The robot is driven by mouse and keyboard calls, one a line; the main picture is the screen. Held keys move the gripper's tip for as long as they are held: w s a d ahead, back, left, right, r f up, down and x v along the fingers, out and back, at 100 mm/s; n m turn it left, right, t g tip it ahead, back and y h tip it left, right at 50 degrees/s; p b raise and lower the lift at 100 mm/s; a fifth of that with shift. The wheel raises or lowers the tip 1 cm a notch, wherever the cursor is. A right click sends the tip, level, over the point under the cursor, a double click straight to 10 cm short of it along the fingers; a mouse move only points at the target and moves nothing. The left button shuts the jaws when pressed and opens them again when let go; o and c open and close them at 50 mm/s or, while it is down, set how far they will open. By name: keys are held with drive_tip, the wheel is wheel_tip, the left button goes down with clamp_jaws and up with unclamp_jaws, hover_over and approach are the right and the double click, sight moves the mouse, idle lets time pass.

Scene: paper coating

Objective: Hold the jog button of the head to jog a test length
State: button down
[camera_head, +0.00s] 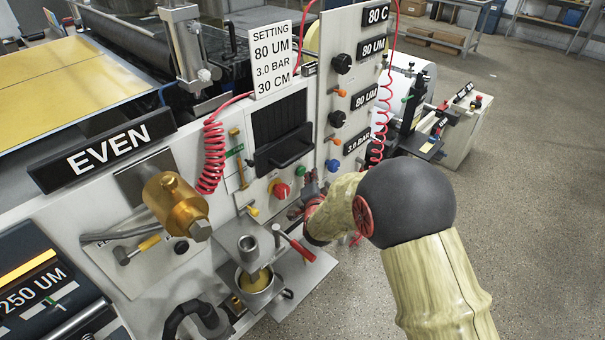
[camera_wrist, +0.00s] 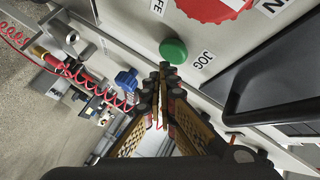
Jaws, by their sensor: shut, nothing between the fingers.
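The green jog button (camera_wrist: 173,52) sits on the pale machine panel beside a "JOG" label (camera_wrist: 204,60) in the wrist view. In the head view the green button (camera_head: 300,171) shows just above my gripper (camera_head: 310,188), right of a red knob (camera_head: 281,190). My gripper (camera_wrist: 163,72) is shut with nothing between its fingers. Its fingertips are next to the button's lower edge in the wrist view. I cannot tell whether they touch it.
A blue knob (camera_wrist: 126,79) and a coiled red hose (camera_wrist: 98,82) are left of the fingers in the wrist view. A dark handled tray (camera_head: 283,148) is on the panel. Floor at right is clear.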

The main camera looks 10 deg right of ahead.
drive_tip(key=shift+s, duration=0.1)
drive_tip(key=s+d, duration=0.1)
drive_tip(key=s, duration=0.1)
drive_tip(key=s+d, duration=0.2)
drive_tip(key=shift+b, duration=0.4)
idle(0.9)
drive_tip(key=s+a+r+n+g+y, duration=0.1)
drive_tip(key=s+r+n+g, duration=0.15)
drive_tip(key=s+r, duration=0.3)
drive_tip(key=s+a+r+n+g+y, duration=0.1)
drive_tip(key=s+a+r+n+g, duration=0.1)
drive_tip(key=s+r+n, duration=0.4)
drive_tip(key=s+r+n+g, duration=0.2)
drive_tip(key=s, duration=1.1)
drive_tip(key=s+d+r+n+g+p, duration=0.1)
drive_tip(key=s+r+n+g, duration=0.1)
drive_tip(key=s, duration=1.2)
drive_tip(key=shift+s+d+r+n+g+p, duration=0.25)
drive_tip(key=shift+d+r+n+g+p, duration=0.1)
drive_tip(key=shift+r+g, duration=0.3)
drive_tip(key=shift+r, duration=0.1)
